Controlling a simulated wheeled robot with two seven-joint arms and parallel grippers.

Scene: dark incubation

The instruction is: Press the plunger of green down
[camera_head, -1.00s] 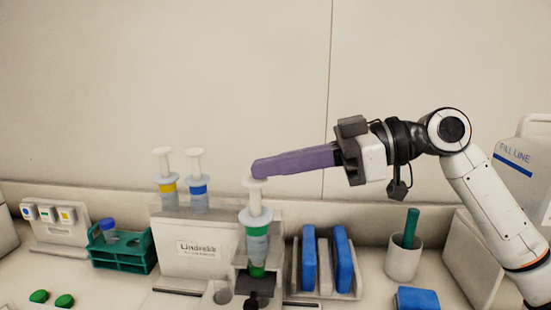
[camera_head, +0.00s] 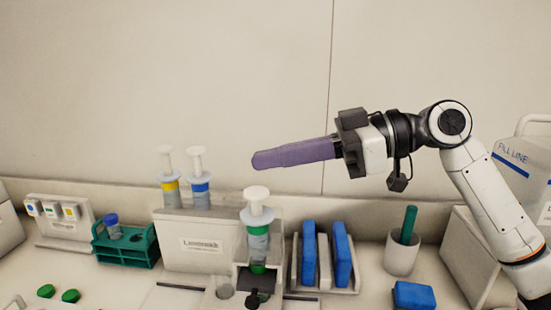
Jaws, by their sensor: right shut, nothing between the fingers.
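The green-banded syringe (camera_head: 258,237) stands upright in the front of the white holder, with its green tip below. Its white plunger (camera_head: 256,193) stands a short way above the grey-blue flange, lower than the plungers of the two syringes behind. My right gripper (camera_head: 258,160) comes in from the right with its long purple fingers shut and empty. The fingertips are above the green syringe's plunger top in the picture, with a visible gap between. My left gripper is not in view.
The yellow-banded syringe (camera_head: 170,184) and blue-banded syringe (camera_head: 200,187) stand in the white holder (camera_head: 185,250) behind. A green tube rack (camera_head: 125,252) is on the left. Blue blocks in a rack (camera_head: 322,288) and a white cup (camera_head: 402,258) are on the right.

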